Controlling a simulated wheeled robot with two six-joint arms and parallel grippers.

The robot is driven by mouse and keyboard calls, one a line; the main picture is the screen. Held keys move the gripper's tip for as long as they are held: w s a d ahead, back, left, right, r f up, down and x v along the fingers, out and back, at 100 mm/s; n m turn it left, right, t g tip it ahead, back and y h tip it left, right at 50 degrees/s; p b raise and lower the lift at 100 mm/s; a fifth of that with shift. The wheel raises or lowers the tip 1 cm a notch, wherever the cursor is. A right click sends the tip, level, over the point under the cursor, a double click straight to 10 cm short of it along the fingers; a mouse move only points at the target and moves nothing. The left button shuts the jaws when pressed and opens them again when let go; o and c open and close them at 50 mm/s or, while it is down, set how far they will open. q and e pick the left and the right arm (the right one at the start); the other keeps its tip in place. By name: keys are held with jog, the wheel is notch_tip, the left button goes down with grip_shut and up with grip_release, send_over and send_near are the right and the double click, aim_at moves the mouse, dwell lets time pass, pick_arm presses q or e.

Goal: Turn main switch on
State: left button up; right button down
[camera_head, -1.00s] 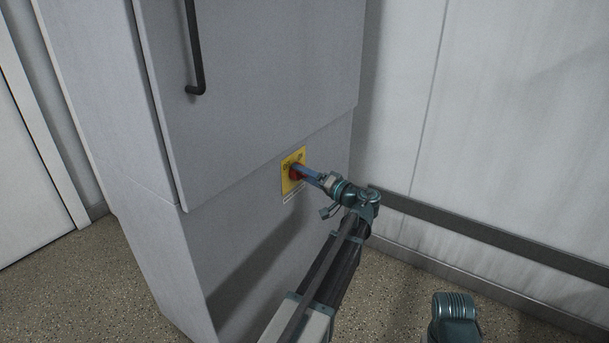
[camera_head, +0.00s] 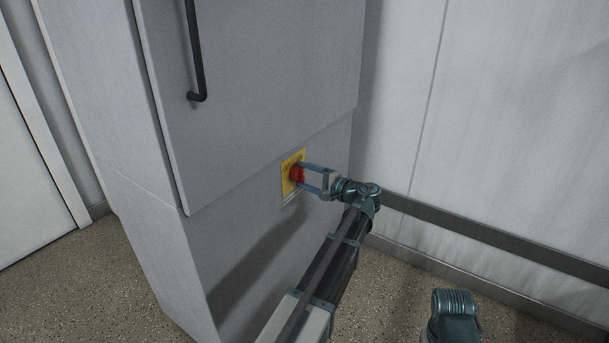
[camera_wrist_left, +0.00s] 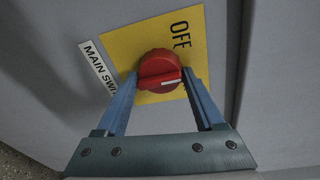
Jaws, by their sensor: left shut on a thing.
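The main switch is a red rotary knob (camera_head: 297,174) on a yellow plate (camera_head: 287,184), low on the grey cabinet front. My left gripper (camera_head: 300,175) reaches it from the right, one finger above the other, and is shut on the knob. In the left wrist view the red knob (camera_wrist_left: 159,68) sits between the two blue fingers, with a short white mark towards its right side. The word OFF shows on the yellow plate (camera_wrist_left: 150,32) at upper right. A white label starting MAIN SWI (camera_wrist_left: 98,68) is partly hidden by a finger.
The grey cabinet (camera_head: 255,75) has a black handle (camera_head: 197,60) above the switch. A pale wall (camera_head: 510,120) with a dark rail (camera_head: 490,237) stands to the right. Speckled floor (camera_head: 120,285) is clear in front. Part of my right arm shows at lower right.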

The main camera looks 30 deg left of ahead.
pick_arm(q)
jog(key=m, duration=0.4)
jog(key=m+g, duration=0.1)
jog(key=m, duration=0.2)
jog(key=shift+w+m+g+p, duration=0.2)
jog(key=shift+m+g+p, duration=0.1)
jog(key=shift+m, duration=0.4)
jog(key=o, duration=1.3)
jog(key=shift+o, duration=0.2)
jog(key=shift+d, duration=0.1)
jog(key=s+d+r+p, duration=0.1)
jog(key=d, duration=1.2)
jog(key=shift+d+r+p, duration=0.25)
jog(key=shift+r+p, duration=0.1)
jog(key=shift+s, duration=0.15)
